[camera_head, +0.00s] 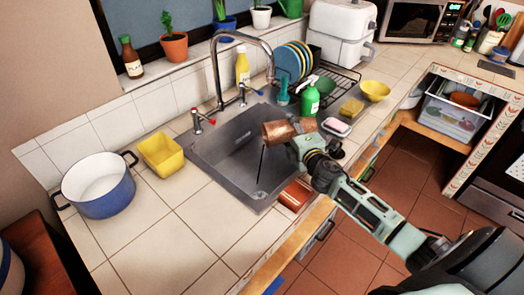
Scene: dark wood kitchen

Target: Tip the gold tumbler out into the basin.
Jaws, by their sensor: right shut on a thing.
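The gold tumbler (277,132) looks coppery. It lies tipped on its side above the basin, mouth towards the left. A thin dark stream (262,160) runs from its mouth down into the basin. The steel basin (222,165) is set in the tiled counter, and a small patch of liquid seems to lie near its drain. My right gripper (299,139) is shut on the tumbler from the right, at its base end. The fingertips are partly hidden. My left gripper is not in view.
A tall curved tap (215,70) stands behind the basin. A yellow tub (161,155) and a blue pot (98,186) are on the left counter. A green spray bottle (310,98), a dish rack (335,75) and a yellow bowl (375,90) stand to the right.

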